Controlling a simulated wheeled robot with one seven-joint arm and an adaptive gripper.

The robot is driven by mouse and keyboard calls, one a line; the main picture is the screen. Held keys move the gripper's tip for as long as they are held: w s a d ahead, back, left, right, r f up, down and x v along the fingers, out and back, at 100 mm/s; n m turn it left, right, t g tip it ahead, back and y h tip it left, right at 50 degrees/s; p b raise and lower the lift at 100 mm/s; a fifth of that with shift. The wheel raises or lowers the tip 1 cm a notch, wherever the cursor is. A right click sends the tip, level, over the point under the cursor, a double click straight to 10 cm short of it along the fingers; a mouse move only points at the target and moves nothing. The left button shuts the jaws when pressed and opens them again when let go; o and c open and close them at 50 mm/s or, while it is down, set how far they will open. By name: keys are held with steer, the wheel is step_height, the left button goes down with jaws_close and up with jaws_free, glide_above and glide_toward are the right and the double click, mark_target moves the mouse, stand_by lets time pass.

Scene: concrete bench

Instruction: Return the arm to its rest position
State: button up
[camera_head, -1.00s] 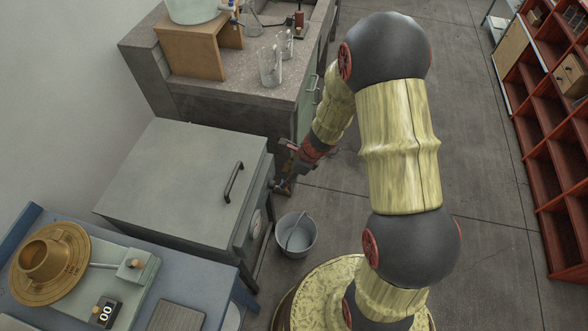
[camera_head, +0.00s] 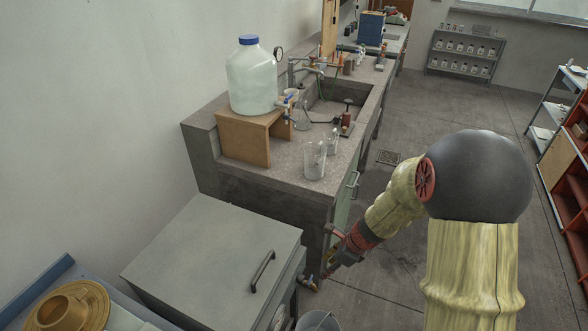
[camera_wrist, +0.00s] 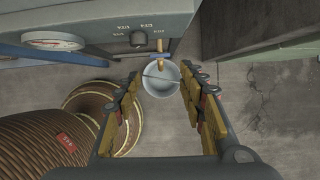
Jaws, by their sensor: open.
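My gripper (camera_head: 338,262) hangs beside the front right corner of the grey metal box, near a small valve (camera_head: 309,283). In the wrist view its two fingers (camera_wrist: 161,88) are spread apart with nothing between them. The arm reaches down and forward, bent at a large dark joint at the right of the head view. The lower arm is cut off by the bottom edge.
The grey box (camera_head: 215,262) has a handle on top; its gauge (camera_wrist: 53,41) shows in the wrist view. A bucket (camera_wrist: 161,80) stands on the floor below my gripper. The concrete bench (camera_head: 283,172) holds a jug (camera_head: 252,80) and glass beakers (camera_head: 315,160). Floor (camera_head: 400,250) is open between bench and red shelves (camera_head: 570,195).

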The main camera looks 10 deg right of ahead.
steer(key=s+a+r+n+g, duration=0.2)
steer(key=s+r+n, duration=0.5)
steer(key=s+n, duration=0.5)
steer(key=s+r+n+t+h, duration=0.1)
steer(key=r+n, duration=0.3)
steer(key=r, duration=0.4)
steer(key=s+r+n+t+h, duration=0.1)
steer(key=s+r+n, duration=0.3)
steer(key=r, duration=0.4)
steer(key=s+a+r+n+t+h, duration=0.1)
steer(key=s+r+n+t, duration=0.1)
steer(key=r+n, duration=0.3)
step_height(320, 180, up, 3)
steer(key=shift+s+t+h+p, duration=0.3)
steer(key=shift+s+t+p, duration=0.1)
steer(key=shift+p, duration=0.05)
steer(key=shift+a+f, duration=0.1)
steer(key=shift+f, duration=0.05)
